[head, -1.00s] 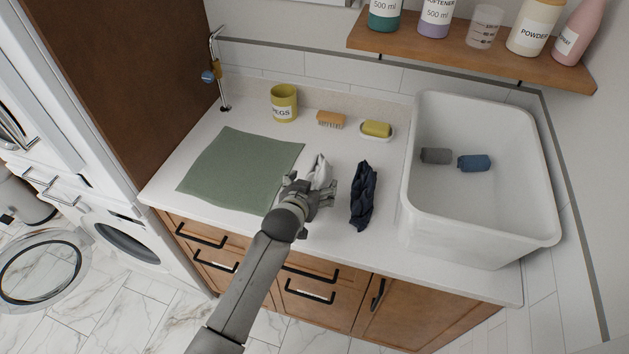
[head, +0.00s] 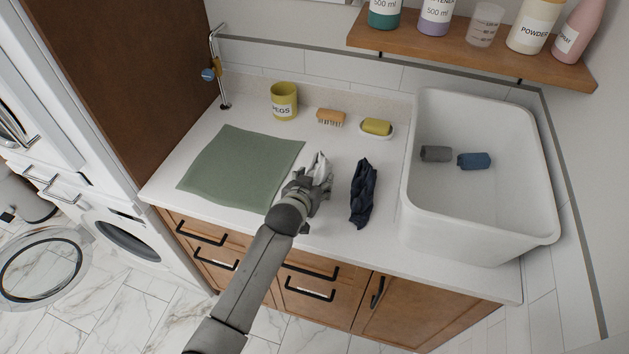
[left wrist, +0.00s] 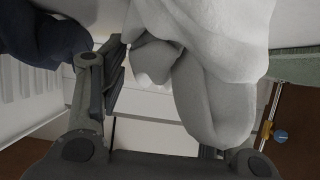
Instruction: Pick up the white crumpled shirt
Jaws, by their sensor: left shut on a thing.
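The white crumpled shirt (head: 320,166) is at my left gripper (head: 308,188), over the counter between the green cloth and the dark cloth. In the head view the gripper hides most of it. In the left wrist view the white shirt (left wrist: 212,75) fills the upper middle as large folds, between the fingers. One finger (left wrist: 90,85) shows at its left; the other is mostly hidden behind the cloth. My left gripper is shut on the shirt. Whether the shirt still touches the counter is unclear. My right gripper is not seen.
A dark navy crumpled cloth (head: 363,193) lies just right of the gripper. A flat green cloth (head: 240,168) lies to the left. A peg pot (head: 284,101), brush (head: 331,117) and soap dish (head: 377,134) stand behind. A white sink (head: 480,215) at right holds two small rolled cloths.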

